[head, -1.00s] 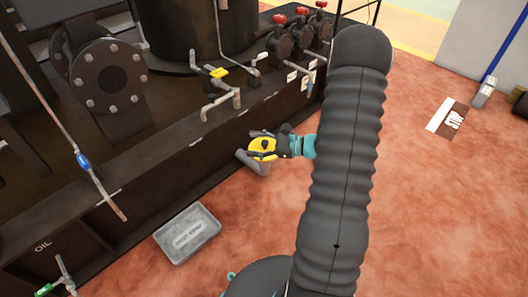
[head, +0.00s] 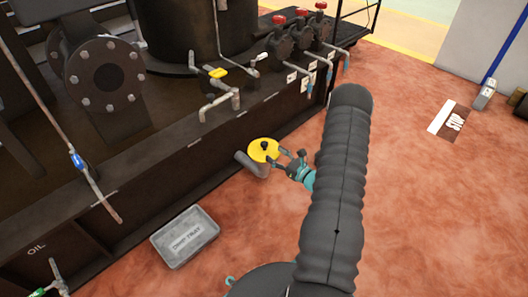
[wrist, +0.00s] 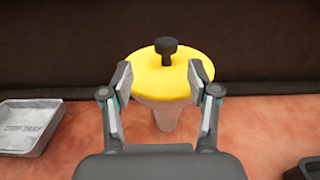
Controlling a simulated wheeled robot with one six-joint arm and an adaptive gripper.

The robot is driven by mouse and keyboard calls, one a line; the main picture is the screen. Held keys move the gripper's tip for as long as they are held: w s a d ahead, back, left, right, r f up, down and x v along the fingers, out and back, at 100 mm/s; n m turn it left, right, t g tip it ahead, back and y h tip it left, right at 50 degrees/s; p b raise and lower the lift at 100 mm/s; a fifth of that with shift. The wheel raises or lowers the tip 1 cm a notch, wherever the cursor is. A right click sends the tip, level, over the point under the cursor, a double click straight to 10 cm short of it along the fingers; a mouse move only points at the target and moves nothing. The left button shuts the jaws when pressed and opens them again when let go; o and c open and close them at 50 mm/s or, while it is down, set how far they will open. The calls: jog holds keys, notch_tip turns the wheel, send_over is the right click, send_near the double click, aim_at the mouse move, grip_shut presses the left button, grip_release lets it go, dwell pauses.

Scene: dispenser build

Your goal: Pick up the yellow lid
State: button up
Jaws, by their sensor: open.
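The yellow lid (head: 264,150) is a round disc with a black knob on top. It sits on the end of a grey pipe (head: 251,163) beside the dark machine base. In the wrist view the lid (wrist: 168,76) is ahead, with its knob (wrist: 167,47) upright at the centre. My gripper (head: 293,156) is open and empty, on the right of the lid in the head view. In the wrist view its two fingers (wrist: 162,85) reach either side of the lid's near edge. I cannot tell whether they touch it.
A grey drip tray (head: 186,237) lies on the floor, left of the lid; it also shows in the wrist view (wrist: 29,127). The dark machine base (head: 178,172) stands behind the lid.

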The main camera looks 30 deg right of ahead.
aim_at(267, 146)
jog(key=shift+d+b+x, duration=0.2)
jog(key=shift+x, duration=1.65)
jog(key=shift+d+b+x, duration=0.15)
jog(key=shift+x, duration=1.7)
jog(key=shift+w+r, duration=0.1)
jog(key=shift+r, duration=0.05)
grip_shut()
